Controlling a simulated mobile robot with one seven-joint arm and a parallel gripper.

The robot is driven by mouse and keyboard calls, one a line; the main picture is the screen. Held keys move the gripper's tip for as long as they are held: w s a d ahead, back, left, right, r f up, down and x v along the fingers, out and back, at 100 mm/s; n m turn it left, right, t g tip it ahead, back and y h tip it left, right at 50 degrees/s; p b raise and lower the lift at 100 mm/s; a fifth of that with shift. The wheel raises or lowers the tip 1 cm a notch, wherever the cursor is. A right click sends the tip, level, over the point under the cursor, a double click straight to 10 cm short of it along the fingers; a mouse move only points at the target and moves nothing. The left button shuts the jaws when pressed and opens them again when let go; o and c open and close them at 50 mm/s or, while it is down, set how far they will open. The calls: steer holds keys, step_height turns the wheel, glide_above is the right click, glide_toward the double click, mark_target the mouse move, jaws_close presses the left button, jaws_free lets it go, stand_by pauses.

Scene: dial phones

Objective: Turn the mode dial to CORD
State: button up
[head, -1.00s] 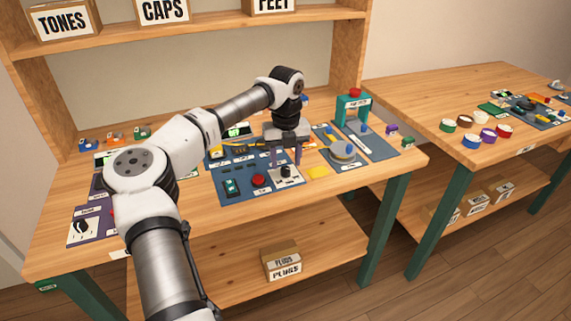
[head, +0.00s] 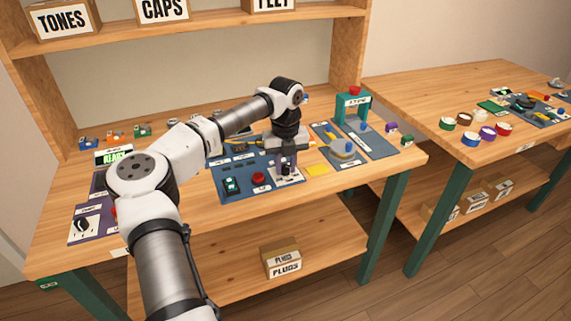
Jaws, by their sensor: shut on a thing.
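A small black dial (head: 286,170) stands on a white plate (head: 289,181) at the front right of the blue panel (head: 242,190). My gripper (head: 286,168) points straight down over the plate, its fingers shut on the dial. The fingers hide much of the dial, so its pointer does not show. The lettering around it is too small to read.
A red button (head: 259,179) and a green switch (head: 231,186) sit just left of the dial. A teal press frame (head: 352,104) stands behind right. Another black knob (head: 83,226) sits on a purple panel at far left.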

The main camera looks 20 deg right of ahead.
mark_target(285, 167)
steer(key=shift+m, duration=0.3)
steer(key=m, duration=0.4)
steer(key=shift+m, duration=0.3)
steer(key=m, duration=0.5)
steer(key=shift+m+p, duration=0.3)
steer(key=shift+w, duration=0.1)
steer(key=o, duration=1)
steer(key=shift+r, duration=0.15)
step_height(285, 167, up, 14)
steer(key=b, duration=0.1)
steer(key=shift+f+b, duration=0.2)
steer(key=shift+b, duration=0.1)
